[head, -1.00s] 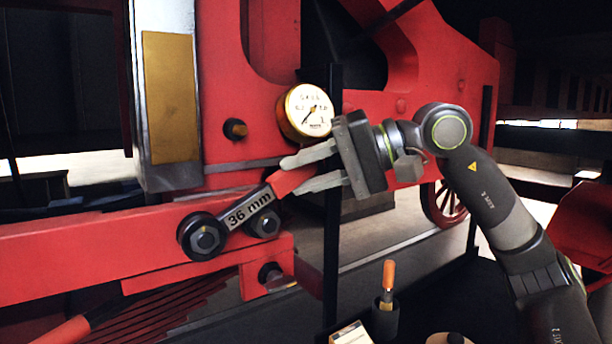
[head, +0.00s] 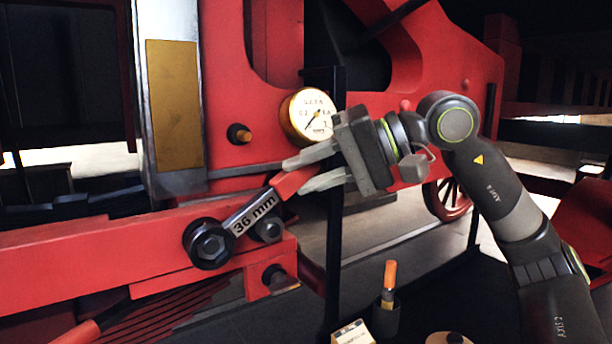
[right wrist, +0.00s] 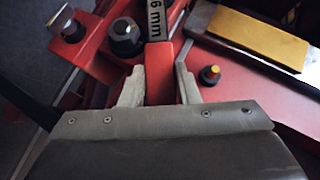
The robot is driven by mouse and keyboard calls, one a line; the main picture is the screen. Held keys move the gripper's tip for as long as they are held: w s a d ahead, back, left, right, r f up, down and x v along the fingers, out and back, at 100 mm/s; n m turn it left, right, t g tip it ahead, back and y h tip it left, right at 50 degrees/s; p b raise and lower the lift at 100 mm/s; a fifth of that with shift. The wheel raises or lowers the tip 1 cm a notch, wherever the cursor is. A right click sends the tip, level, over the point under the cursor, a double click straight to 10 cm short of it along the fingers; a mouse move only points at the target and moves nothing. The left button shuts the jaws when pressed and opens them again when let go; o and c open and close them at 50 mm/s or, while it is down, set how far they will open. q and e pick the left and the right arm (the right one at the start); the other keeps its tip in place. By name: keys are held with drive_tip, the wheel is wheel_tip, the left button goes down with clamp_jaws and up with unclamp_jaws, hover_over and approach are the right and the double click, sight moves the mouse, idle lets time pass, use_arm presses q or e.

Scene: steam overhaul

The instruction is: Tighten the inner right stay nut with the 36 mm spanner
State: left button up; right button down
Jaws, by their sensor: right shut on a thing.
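The 36 mm spanner (head: 255,214) has a red grip and a dark ring head at its lower left end. The ring head sits around a dark hex nut (head: 208,244) on the red frame. My right gripper (head: 292,176) is shut on the red grip, and the spanner slopes up to the right. In the right wrist view the grip (right wrist: 158,78) lies between both fingers; the ring head is out of that picture. A second dark nut (head: 268,228) sits just right of the ring head, behind the spanner. My left gripper is not in view.
A brass pressure gauge (head: 310,115) is close above my right gripper, beside a dark upright post (head: 334,250). A bolt (head: 239,134) sticks out above the spanner, and another nut (head: 275,278) sits below. An orange-handled tool (head: 389,275) stands in a dark holder at the bottom.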

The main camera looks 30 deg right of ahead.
drive_tip(key=shift+s+d+r+b, duration=0.1)
drive_tip(key=shift+s+b, duration=1.55)
drive_tip(key=shift+s, duration=0.55)
drive_tip(key=shift+s, duration=0.1)
